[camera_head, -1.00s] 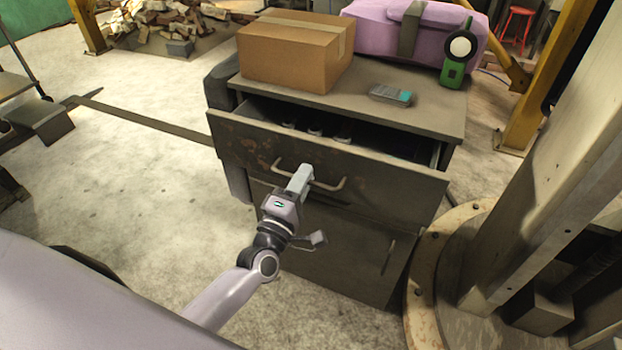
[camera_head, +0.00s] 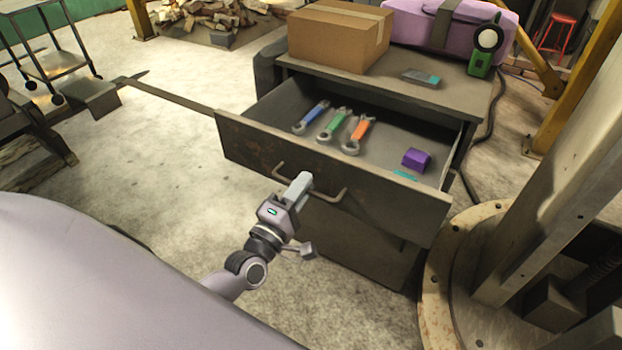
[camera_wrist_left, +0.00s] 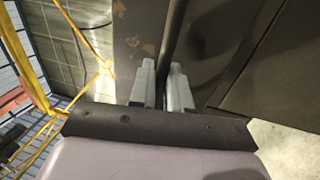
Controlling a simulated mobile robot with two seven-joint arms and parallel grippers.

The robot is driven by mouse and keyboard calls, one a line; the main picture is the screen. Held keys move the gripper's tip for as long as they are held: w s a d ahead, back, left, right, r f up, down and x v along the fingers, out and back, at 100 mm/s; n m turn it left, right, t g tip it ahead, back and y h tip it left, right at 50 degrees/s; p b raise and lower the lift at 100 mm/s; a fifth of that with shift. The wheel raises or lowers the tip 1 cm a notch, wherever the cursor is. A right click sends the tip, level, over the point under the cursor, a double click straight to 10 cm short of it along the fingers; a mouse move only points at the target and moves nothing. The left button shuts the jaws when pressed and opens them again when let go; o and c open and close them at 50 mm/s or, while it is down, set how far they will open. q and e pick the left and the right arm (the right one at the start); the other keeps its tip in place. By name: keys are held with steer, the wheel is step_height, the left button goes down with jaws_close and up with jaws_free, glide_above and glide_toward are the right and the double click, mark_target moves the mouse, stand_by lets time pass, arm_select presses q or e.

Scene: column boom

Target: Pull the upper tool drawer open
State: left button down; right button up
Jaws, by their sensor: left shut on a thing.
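The upper tool drawer (camera_head: 240,146) is pulled well out of the dark metal cabinet (camera_head: 455,98). Inside it lie a blue-handled wrench (camera_head: 314,116), a green-handled one (camera_head: 333,125), an orange-handled one (camera_head: 358,134) and a purple item (camera_head: 416,158). My left gripper (camera_head: 300,184) is shut on the bar handle (camera_head: 333,196) at the drawer's front. In the left wrist view its two fingers (camera_wrist_left: 160,88) sit on either side of the dark bar. My right gripper does not show.
A cardboard box (camera_head: 338,38), a small grey device (camera_head: 421,78), a green tool (camera_head: 482,58) and a pink case (camera_head: 450,22) stand on the cabinet top. A large column on a round base (camera_head: 440,265) stands close at the right.

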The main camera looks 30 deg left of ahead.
arm_select(q)
steer(key=shift+s+a+p, duration=0.1)
steer(key=shift+s+p, duration=0.35)
steer(key=shift+s, duration=2.2)
steer(key=c, duration=1.3)
jaws_free()
steer(key=shift+s, duration=0.1)
steer(key=s, duration=0.3)
steer(key=s+f+b, duration=0.1)
steer(key=s, duration=0.2)
steer(key=shift+s+a+f, duration=0.1)
steer(key=shift+s+f, duration=0.05)
steer(key=shift+s, duration=0.25)
